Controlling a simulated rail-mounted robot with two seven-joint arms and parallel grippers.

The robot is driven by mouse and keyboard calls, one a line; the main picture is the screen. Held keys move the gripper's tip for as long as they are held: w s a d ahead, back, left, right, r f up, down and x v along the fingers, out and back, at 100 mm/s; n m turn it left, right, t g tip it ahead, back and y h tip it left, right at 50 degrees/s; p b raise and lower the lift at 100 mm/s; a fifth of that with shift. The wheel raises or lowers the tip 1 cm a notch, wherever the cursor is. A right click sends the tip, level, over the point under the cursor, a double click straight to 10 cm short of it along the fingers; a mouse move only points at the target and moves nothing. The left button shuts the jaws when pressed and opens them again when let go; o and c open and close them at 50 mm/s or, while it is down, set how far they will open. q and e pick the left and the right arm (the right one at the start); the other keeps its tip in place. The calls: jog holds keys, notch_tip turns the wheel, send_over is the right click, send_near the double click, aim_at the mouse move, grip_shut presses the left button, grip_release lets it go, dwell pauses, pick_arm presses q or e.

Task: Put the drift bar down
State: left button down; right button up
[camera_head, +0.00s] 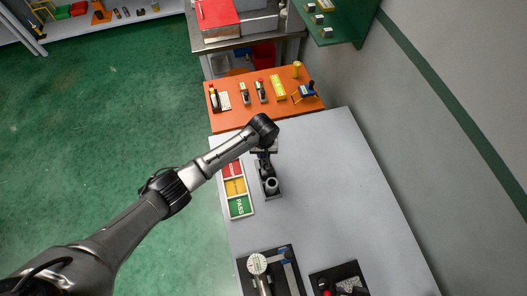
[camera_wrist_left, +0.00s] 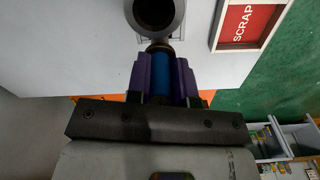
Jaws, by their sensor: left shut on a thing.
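My left gripper (camera_head: 264,147) is over the grey table beside a dark vise (camera_head: 268,168), its fingers mostly hidden by my own wrist in the head view. In the left wrist view its purple fingers (camera_wrist_left: 161,80) are shut on the blue part of the drift bar (camera_wrist_left: 160,72). The bar's brownish end points toward a grey pipe ring with a dark opening (camera_wrist_left: 155,12). The same ring shows on the vise in the head view (camera_head: 271,184). I cannot tell whether bar and ring touch. My right gripper is out of view.
A tray with red, yellow and green PASS sections (camera_head: 237,190) lies left of the vise; its red SCRAP section (camera_wrist_left: 248,22) shows in the wrist view. An orange mat (camera_head: 232,122) with several tools is beyond. Black fixtures (camera_head: 270,272) stand nearer. The table's right is clear.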

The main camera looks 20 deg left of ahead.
pick_arm(q)
jog(key=c, duration=1)
grip_release()
jog(key=shift+f, duration=0.1)
notch_tip(320, 180, up, 12)
jog(key=shift+r, duration=0.15)
